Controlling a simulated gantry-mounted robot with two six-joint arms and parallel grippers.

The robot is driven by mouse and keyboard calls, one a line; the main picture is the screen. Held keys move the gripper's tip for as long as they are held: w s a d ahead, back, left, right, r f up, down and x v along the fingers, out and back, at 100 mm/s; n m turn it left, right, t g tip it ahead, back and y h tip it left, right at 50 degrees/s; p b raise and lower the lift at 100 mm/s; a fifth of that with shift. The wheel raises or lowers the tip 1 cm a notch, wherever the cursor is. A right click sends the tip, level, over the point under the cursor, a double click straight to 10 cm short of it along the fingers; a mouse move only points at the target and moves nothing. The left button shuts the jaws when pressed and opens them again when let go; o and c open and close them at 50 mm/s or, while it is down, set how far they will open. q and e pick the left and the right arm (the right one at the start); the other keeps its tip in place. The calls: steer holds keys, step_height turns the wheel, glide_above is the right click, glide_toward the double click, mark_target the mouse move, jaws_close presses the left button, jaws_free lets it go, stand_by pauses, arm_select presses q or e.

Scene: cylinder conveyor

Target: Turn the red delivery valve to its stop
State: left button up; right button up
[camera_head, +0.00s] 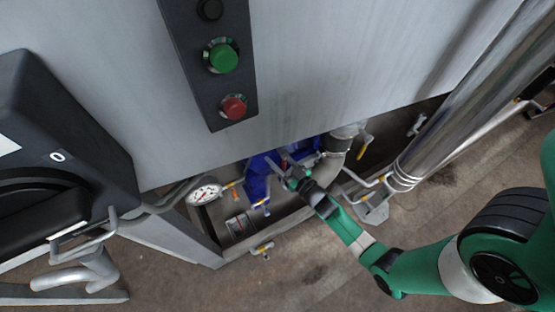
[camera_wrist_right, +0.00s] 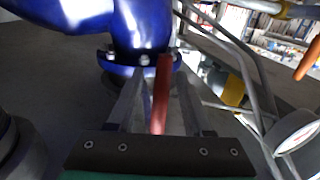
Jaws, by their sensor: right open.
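The red valve handle (camera_wrist_right: 162,95) is a long bar in the right wrist view. It runs up from my gripper's base toward a blue pipe flange (camera_wrist_right: 143,60). My right gripper (camera_head: 282,170) reaches into the low opening beneath the grey cabinet, beside blue pipework (camera_head: 257,178). In the right wrist view, the fingers of my right gripper (camera_wrist_right: 158,103) are apart, one on each side of the red handle. I cannot tell whether either finger touches it. The handle's pivot is not clear to see. My left gripper is in neither view.
A pressure gauge (camera_head: 205,191) and several yellow-handled valves crowd the opening. The cabinet (camera_head: 300,70) overhangs it, with a green button (camera_head: 223,58) and a red button (camera_head: 233,107). A steel pipe (camera_head: 450,100) rises at right. The floor (camera_head: 310,265) in front is mostly clear.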

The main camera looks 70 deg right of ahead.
steer(key=shift+s, duration=0.1)
steer(key=shift+c, duration=0.2)
jaws_close()
stand_by(1.1)
